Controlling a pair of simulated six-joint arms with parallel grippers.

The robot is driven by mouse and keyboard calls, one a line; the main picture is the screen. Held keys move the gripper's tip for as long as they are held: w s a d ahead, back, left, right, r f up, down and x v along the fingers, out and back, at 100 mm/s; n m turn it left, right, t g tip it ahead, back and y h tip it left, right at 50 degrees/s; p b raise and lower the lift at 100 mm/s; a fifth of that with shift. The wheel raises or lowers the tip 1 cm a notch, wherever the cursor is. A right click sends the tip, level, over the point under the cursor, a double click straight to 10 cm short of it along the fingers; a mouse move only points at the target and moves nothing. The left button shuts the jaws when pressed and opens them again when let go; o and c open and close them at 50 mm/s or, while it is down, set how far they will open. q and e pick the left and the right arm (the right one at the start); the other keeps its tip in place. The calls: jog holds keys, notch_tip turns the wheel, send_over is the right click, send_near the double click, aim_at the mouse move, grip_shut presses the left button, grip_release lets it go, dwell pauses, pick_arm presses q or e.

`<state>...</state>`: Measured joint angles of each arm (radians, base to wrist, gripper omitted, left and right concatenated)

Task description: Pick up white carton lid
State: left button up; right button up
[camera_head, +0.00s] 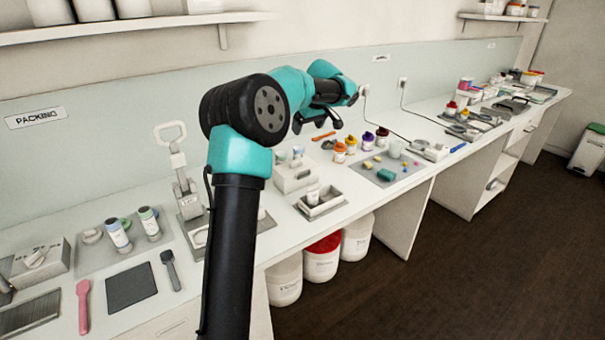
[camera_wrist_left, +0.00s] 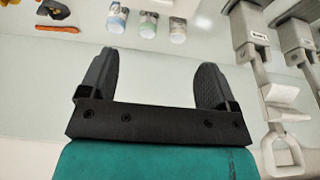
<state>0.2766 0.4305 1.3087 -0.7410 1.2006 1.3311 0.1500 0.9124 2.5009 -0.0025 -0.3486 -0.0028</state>
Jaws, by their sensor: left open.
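I cannot tell for sure which piece is the white carton lid. My left gripper (camera_head: 317,121) is raised above the bench, near the back wall panel. In the left wrist view, its two black fingers (camera_wrist_left: 153,80) are spread wide with nothing between them. Beneath them is a bare pale surface. My right gripper is not in view.
A pale lever press (camera_head: 180,170) stands left of my arm; pale metal equipment also fills the right of the wrist view (camera_wrist_left: 250,40). Small colourful jars (camera_head: 352,145) and a grey mat (camera_head: 388,172) lie to the right. White tubs (camera_head: 320,262) stand under the bench.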

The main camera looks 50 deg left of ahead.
pick_arm(q)
jog(key=shift+f, duration=0.1)
send_over(296, 162)
jog(key=d, duration=0.2)
jog(key=f, duration=1.1)
jog(key=shift+d+f, duration=0.1)
jog(key=shift+d, duration=0.1)
jog(key=shift+x, duration=2.6)
jog(key=shift+a, duration=0.1)
jog(key=shift+c, duration=0.3)
jog(key=c, duration=1.2)
